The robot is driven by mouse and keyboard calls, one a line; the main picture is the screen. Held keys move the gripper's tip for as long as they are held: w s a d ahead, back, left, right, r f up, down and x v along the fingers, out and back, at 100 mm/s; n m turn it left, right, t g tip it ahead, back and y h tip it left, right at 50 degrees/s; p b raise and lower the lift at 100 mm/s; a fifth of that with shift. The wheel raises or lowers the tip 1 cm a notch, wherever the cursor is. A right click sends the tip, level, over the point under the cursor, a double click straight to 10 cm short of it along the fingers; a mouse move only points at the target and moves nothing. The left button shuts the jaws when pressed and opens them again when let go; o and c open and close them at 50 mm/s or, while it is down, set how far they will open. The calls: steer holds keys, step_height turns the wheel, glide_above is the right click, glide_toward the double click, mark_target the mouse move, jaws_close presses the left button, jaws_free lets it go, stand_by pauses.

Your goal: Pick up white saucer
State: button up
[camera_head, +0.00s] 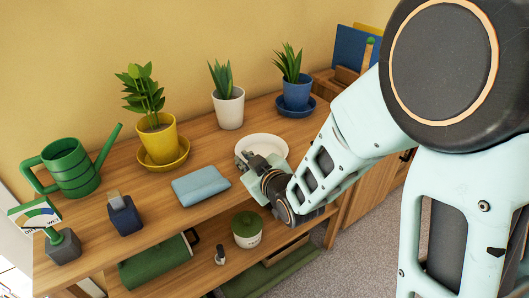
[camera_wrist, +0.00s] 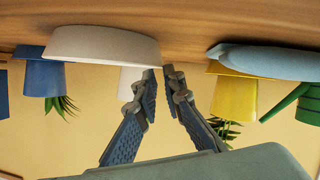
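The white saucer (camera_head: 277,147) lies on the wooden shelf top, between the white plant pot and my gripper. In the wrist view, which is upside down, the saucer (camera_wrist: 90,45) is at the upper left, seen edge-on, its rim reaching my fingertips. My gripper (camera_head: 247,159) is low over the shelf top at the saucer's near left edge. In the wrist view my gripper (camera_wrist: 161,77) has its two fingers apart, with wall showing between them. Whether the rim lies between the tips or just beside them I cannot tell.
A blue-grey folded cloth (camera_head: 200,185) lies left of my gripper. A white potted plant (camera_head: 229,108), a blue potted plant (camera_head: 296,93) and a yellow pot (camera_head: 158,140) stand behind. A green watering can (camera_head: 72,170) is far left. A green lidded pot (camera_head: 247,230) is on the lower shelf.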

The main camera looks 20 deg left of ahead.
mark_target(262, 153)
steer(key=shift+f+b+x, duration=0.15)
steer(key=shift+b+x, duration=0.05)
steer(key=shift+x, duration=1.1)
steer(key=shift+f+b+x, duration=0.2)
steer(key=shift+x, duration=1.1)
steer(key=shift+d, duration=0.15)
steer(key=shift+c, duration=0.5)
jaws_close()
steer(key=shift+r, duration=0.1)
